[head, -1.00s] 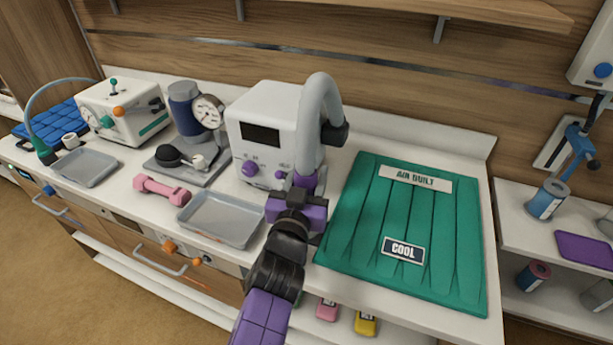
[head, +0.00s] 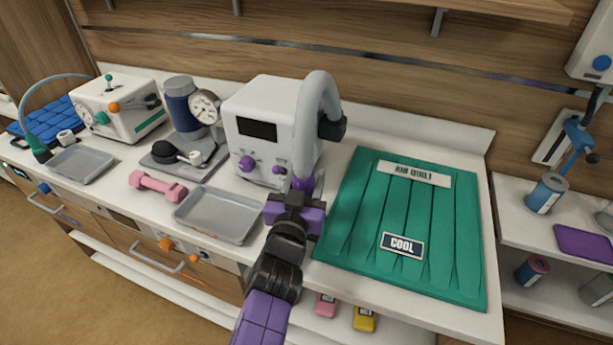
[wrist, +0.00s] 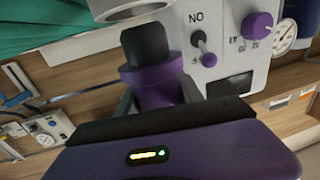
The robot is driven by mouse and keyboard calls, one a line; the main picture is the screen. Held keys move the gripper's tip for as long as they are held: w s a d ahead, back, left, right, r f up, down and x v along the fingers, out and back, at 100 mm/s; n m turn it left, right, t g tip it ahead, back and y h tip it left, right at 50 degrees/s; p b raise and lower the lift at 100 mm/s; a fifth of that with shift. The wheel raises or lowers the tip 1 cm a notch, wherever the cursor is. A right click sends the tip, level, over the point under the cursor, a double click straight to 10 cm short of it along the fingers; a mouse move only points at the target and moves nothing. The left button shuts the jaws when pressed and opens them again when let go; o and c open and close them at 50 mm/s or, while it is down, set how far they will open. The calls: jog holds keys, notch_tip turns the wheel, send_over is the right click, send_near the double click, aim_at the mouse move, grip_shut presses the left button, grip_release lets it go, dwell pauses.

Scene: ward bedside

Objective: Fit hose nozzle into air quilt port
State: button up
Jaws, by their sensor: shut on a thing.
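My gripper (head: 297,200) is shut on the purple hose nozzle (head: 303,184), in front of the white blower unit (head: 262,100). The wrist view shows the nozzle (wrist: 152,82) as a purple collar with a black end between the jaws. The grey hose (head: 313,100) arches up from the nozzle and over to a black cuff at the unit's right side. The green air quilt (head: 350,225) lies flat to the right of my gripper, apart from it, with "AIR QUILT" and "COOL" labels.
A grey tray (head: 217,214) is just left of my gripper, with a pink dumbbell (head: 157,186) beyond it. A pressure gauge device (head: 190,110) and another white machine (head: 118,108) stand farther left. A blue clamp with a can (head: 547,194) is at right.

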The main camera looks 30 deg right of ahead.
jog(key=shift+f, duration=0.1)
jog(key=o, duration=1.4)
jog(key=shift+f, duration=0.1)
jog(key=shift+s+a, duration=0.1)
jog(key=b+v, duration=0.1)
jog(key=v, duration=0.6)
jog(key=shift+s+a, duration=0.2)
jog(key=shift+s, duration=0.05)
jog(key=shift+a, duration=0.1)
